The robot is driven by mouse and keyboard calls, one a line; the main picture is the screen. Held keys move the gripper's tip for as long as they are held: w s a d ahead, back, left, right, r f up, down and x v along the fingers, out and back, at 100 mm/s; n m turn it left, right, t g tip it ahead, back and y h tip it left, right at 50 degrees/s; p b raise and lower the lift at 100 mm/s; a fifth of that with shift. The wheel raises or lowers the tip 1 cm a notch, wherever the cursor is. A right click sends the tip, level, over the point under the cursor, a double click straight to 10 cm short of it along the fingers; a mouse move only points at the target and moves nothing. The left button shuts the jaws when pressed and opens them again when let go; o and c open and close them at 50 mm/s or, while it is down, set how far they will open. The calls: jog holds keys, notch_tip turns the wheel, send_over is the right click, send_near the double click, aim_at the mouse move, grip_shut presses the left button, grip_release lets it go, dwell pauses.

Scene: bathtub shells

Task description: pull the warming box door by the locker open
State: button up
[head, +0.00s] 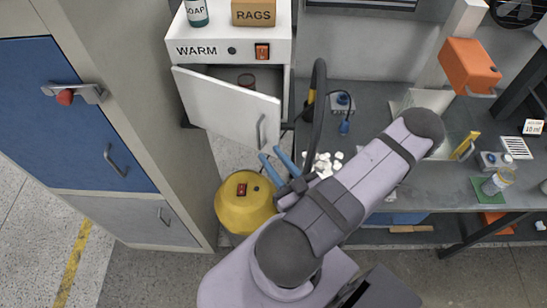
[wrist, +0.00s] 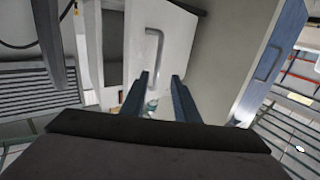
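The warming box (head: 207,48) is a white cabinet marked WARM, standing beside the locker (head: 85,140) with its blue door.
A soap bottle (head: 196,12) and a RAGS box (head: 254,12) stand on the warming box. A yellow drum-like machine (head: 240,215) is on the floor below the door. A dark hose (head: 318,110) hangs right of the box. A workbench (head: 375,100) with several items lies right.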

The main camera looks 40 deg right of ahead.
jog(key=shift+d+f, duration=0.1)
grip_shut()
jog(key=d+m+g+y+b, duration=0.2)
jog(key=d+m+y+b, duration=0.6)
jog(key=d+y+b, duration=0.5)
jog(key=d+b, duration=0.5)
jog(key=d, duration=0.2)
jog(key=shift+w+m+g+y, duration=0.3)
jog(key=shift+w+g+y, duration=0.1)
